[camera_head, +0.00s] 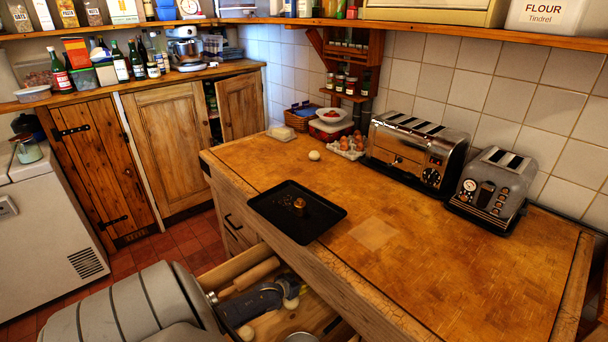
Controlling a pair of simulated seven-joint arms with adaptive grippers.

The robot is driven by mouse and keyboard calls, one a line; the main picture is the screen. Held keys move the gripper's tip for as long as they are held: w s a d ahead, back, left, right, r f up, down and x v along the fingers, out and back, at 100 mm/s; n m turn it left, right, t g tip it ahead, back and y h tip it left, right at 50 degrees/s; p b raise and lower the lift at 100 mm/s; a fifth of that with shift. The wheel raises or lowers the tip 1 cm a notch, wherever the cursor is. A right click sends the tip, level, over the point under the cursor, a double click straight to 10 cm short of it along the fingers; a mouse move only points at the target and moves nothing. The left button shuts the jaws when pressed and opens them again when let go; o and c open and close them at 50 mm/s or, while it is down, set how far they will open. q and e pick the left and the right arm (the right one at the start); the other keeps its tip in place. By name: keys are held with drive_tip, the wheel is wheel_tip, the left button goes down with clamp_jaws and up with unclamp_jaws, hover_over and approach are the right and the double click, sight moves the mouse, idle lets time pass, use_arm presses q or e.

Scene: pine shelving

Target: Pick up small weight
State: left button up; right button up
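A small brass-coloured weight (299,204) stands on a black tray (325,222), which lies on the wooden worktop near its left front edge. A flat dark shape lies beside the weight on the tray; I cannot make it out. My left gripper (284,291) is at the lower middle, over the open drawer (313,323), in front of and below the tray. It is apart from the weight. Its fingertips are small and dark against the drawer contents, so I cannot tell whether they are open or shut. My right gripper is not in view.
The drawer holds a rolling pin (256,274) and pale rounded things. An egg-like ball (314,155), an egg carton (347,147) and two toasters (418,152) (492,188) stand towards the back. The worktop right of the tray is clear.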

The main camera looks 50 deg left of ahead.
use_arm(q)
clamp_jaws()
idle(0.5)
